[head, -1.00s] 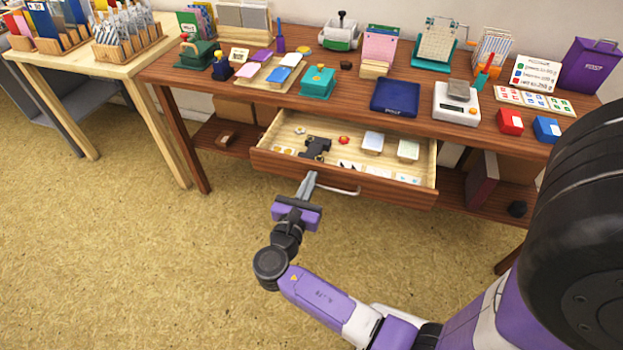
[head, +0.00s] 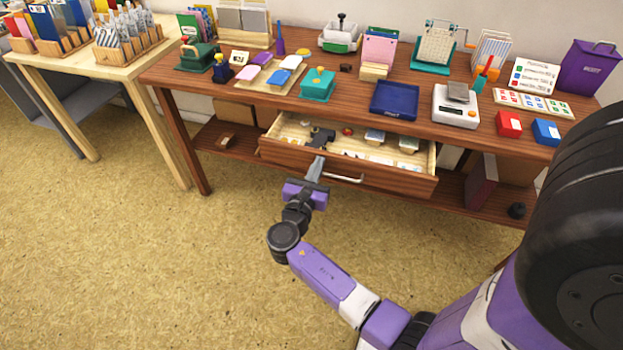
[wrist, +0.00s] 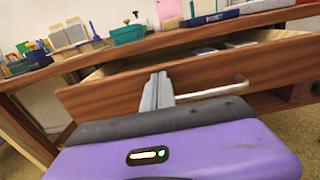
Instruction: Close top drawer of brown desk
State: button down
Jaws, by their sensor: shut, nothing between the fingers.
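The brown desk (head: 440,129) has its top drawer (head: 395,178) partly open, with small items and a dark tool inside. The drawer's silver bar handle (head: 345,179) is on its front; it also shows in the wrist view (wrist: 222,90). My gripper (head: 319,160) is shut and empty, its fingertips at the drawer front, left of the handle. In the wrist view the shut fingers (wrist: 158,78) overlap the wooden drawer front (wrist: 110,95). I cannot tell whether the tips press on the wood, as the contact is hidden.
The desktop carries a blue pad (head: 394,100), a white scale (head: 456,106), a teal box (head: 318,86) and other stationery. A light wooden table (head: 130,68) stands at the left. The floor (head: 130,260) in front is clear.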

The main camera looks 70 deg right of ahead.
aim_at(335, 132)
jog(key=d+b, duration=0.1)
jog(key=d, duration=0.5)
jog(key=w+d+b, duration=0.1)
jog(key=d, duration=0.4)
jog(key=d+b, duration=0.1)
jog(key=d, duration=0.5)
jog(key=shift+w+d, duration=0.15)
jog(key=shift+d, duration=0.15)
jog(key=shift+w+d, duration=0.1)
jog(key=shift+d, duration=0.5)
jog(key=shift+d+r, duration=0.15)
jog(key=shift+d, duration=0.1)
